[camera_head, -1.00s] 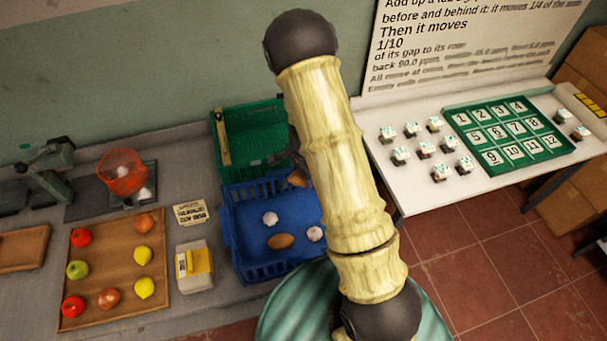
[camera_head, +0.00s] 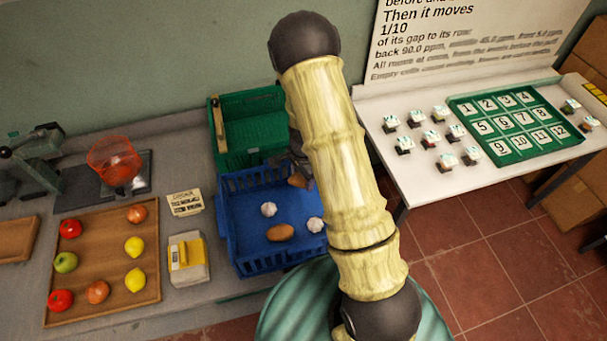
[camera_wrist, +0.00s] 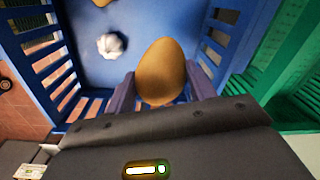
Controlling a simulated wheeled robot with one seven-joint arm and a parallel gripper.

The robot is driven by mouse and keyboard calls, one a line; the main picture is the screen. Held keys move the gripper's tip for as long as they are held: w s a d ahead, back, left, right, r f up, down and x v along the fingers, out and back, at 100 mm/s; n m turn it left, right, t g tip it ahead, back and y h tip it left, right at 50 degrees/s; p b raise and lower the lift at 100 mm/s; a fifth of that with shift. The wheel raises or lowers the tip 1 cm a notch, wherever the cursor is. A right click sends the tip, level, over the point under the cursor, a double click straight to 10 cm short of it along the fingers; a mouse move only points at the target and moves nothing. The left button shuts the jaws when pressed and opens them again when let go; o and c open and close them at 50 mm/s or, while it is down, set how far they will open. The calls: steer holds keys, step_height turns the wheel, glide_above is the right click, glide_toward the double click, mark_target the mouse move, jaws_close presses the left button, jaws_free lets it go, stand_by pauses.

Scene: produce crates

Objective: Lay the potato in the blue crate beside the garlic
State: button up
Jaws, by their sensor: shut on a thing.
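My gripper (camera_wrist: 160,88) is shut on a brown potato (camera_wrist: 160,68), which sits between its two fingers in the wrist view. In the head view this potato (camera_head: 297,181) is partly hidden by my arm, at the back right of the blue crate (camera_head: 226,222). I cannot tell whether it touches the crate floor. Two white garlic bulbs lie in the crate, one near the middle (camera_head: 268,209) and one toward the right (camera_head: 314,224). A garlic bulb (camera_wrist: 110,45) shows left of the held potato in the wrist view. Another potato (camera_head: 280,232) lies near the crate's front.
A green crate (camera_head: 250,154) stands directly behind the blue one. To the left are a yellow-and-white box (camera_head: 188,260), a paper sign (camera_head: 185,203) and a wooden tray (camera_head: 98,263) of several fruits and vegetables. A white table (camera_head: 430,182) with a numbered green tray (camera_head: 515,125) stands right.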

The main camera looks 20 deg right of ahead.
steer(key=b, duration=0.8)
glide_above(303, 203)
steer(key=shift+s+f, duration=0.1)
steer(key=shift+f, duration=5.55)
steer(key=shift+f+b, duration=0.5)
steer(key=shift+f, duration=0.05)
steer(key=o, duration=1.1)
steer(key=shift+c, duration=1)
steer(key=shift+r, duration=0.15)
steer(key=shift+r+p, duration=6.95)
steer(key=shift+r, duration=1.45)
